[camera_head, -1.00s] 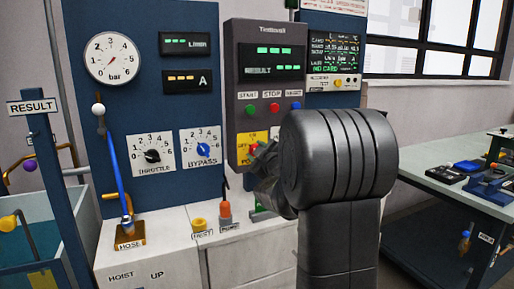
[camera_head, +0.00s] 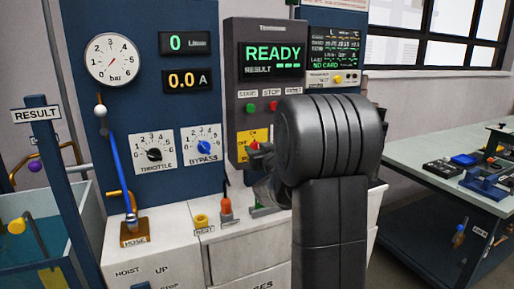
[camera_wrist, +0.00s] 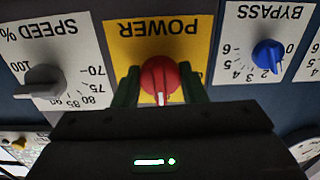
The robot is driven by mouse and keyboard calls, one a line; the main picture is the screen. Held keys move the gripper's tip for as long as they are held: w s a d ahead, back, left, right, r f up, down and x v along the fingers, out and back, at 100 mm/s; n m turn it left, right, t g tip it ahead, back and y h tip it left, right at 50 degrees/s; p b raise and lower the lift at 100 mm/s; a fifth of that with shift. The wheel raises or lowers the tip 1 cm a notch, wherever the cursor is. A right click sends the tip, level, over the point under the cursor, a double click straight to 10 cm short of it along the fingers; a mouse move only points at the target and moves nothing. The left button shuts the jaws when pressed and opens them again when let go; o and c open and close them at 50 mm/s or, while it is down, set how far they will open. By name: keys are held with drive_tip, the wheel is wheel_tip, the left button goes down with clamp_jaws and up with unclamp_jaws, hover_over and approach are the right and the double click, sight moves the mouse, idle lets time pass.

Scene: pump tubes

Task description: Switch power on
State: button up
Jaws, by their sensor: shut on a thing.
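The red power knob (camera_wrist: 160,76) sits on a yellow plate labelled POWER (camera_wrist: 124,38), upside down in the wrist view. My gripper (camera_wrist: 160,90) has its two dark fingers on either side of the knob and is shut on it. A white mark shows on the knob. In the head view the yellow plate (camera_head: 251,134) is below the control panel, and my wrist hides part of it. The panel screen (camera_head: 272,57) reads READY in green, with RESULT and dashes below.
A bypass dial (camera_wrist: 268,54) and a speed dial (camera_wrist: 42,82) flank the power plate. The throttle dial (camera_head: 154,154) is further left. A flow readout (camera_head: 186,43) shows 0 and a current readout (camera_head: 187,80) shows 0.0.

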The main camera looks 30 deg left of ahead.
drive_tip(key=shift+f+m, duration=0.1)
drive_tip(key=shift+m, duration=0.3)
drive_tip(key=o, duration=1)
drive_tip(key=shift+d, duration=0.1)
drive_tip(key=v, duration=1.3)
drive_tip(key=shift+s+d, duration=0.2)
drive_tip(key=shift+s, duration=0.1)
drive_tip(key=shift+a, duration=0.1)
drive_tip(key=x, duration=1.3)
drive_tip(key=shift+w+a, duration=0.2)
drive_tip(key=shift+w, duration=0.1)
